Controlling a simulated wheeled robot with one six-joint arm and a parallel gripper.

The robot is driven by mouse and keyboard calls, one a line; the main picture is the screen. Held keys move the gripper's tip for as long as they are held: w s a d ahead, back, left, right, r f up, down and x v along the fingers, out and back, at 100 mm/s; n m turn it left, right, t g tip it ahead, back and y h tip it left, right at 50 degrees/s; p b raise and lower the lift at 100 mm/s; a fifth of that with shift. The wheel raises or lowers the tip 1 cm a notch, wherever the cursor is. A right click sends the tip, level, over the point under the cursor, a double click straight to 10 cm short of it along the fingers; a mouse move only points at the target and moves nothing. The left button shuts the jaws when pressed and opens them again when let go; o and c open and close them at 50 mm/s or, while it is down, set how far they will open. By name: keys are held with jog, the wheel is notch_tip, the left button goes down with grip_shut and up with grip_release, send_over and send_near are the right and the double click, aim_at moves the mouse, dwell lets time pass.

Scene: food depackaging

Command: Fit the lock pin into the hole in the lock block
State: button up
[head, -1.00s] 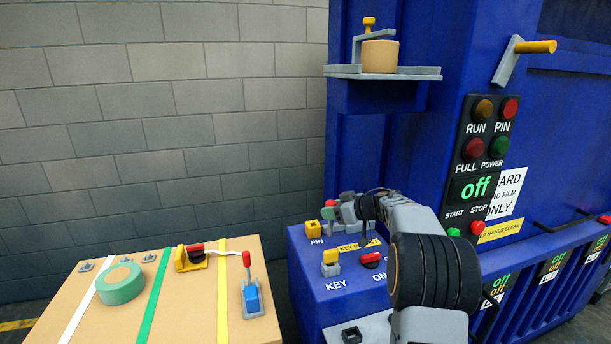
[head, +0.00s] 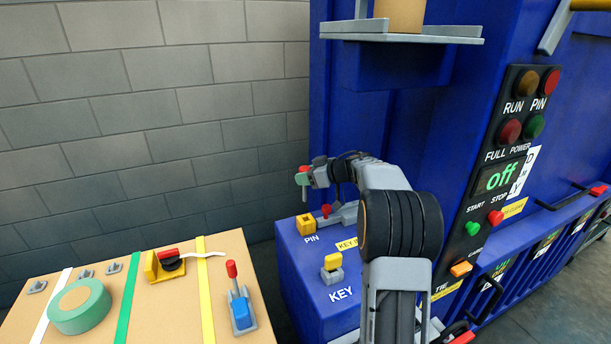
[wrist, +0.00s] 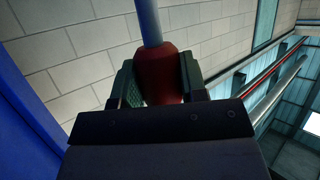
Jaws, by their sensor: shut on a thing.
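My gripper (head: 303,176) is shut on the lock pin. The pin's red handle (wrist: 160,75) sits between the fingers in the wrist view, and its grey rod (wrist: 149,22) extends away from them. In the head view a small red end of the pin (head: 303,168) shows at the fingers. The lock block (head: 306,224) is yellow, with a dark opening in its top, beside the PIN label on the blue cabinet. My gripper is above the block with a clear gap. The rod is thin in the head view, so its alignment with the hole cannot be told.
A grey bolt with a red knob (head: 326,209) lies right beside the block. A yellow key piece (head: 332,268) stands nearer on the cabinet. A grey shelf (head: 400,32) overhangs behind.

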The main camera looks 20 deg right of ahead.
jog(key=shift+s+d+r+p, duration=0.1)
jog(key=shift+s+r+p, duration=0.1)
jog(key=shift+p, duration=0.85)
notch_tip(320, 180, down, 6)
jog(key=b, duration=0.2)
jog(key=shift+f, duration=0.1)
jog(key=shift+p, duration=1.55)
dwell(1.3)
jog(key=shift+f+b, duration=0.75)
jog(key=shift+f, duration=2.3)
jog(key=o, duration=1.1)
jog(key=shift+c, duration=0.2)
